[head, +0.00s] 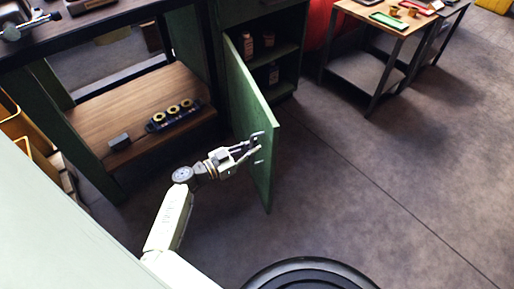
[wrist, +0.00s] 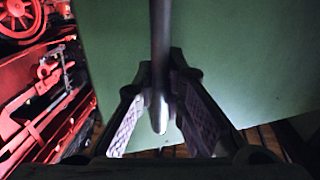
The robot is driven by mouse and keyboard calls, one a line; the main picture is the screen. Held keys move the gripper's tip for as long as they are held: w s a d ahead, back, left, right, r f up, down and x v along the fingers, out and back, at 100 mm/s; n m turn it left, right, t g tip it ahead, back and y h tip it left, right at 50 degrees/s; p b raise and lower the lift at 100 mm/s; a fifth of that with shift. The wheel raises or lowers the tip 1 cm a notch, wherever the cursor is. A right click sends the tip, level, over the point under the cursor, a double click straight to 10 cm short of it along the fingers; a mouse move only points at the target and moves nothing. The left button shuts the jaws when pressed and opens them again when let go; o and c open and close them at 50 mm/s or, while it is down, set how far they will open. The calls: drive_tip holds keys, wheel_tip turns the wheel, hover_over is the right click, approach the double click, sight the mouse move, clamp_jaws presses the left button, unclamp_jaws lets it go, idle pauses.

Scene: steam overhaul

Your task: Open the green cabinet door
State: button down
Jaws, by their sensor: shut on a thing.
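The green cabinet door (head: 250,125) stands swung out from the cabinet, with the shelves inside showing. My gripper (head: 257,141) is at the door's face near its free edge. In the wrist view the door (wrist: 225,60) fills most of the background. A dark bar handle (wrist: 159,70) runs down between the two fingers of my gripper (wrist: 160,110), and they are shut on it. The handle's lower end shows between the finger pads. In the head view the handle is mostly hidden by the fingers.
The open cabinet's shelf (head: 275,55) holds a few small bottles. A wooden lower shelf (head: 130,100) with a dark block of brass rings stands left of the door. A small table (head: 370,70) stands at the back right. The floor (head: 390,170) right of the door is clear.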

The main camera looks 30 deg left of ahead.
drive_tip(key=shift+s+a, duration=0.1)
drive_tip(key=shift+a, duration=0.15)
drive_tip(key=c, duration=1.9)
unclamp_jaws()
drive_tip(key=shift+d, duration=0.2)
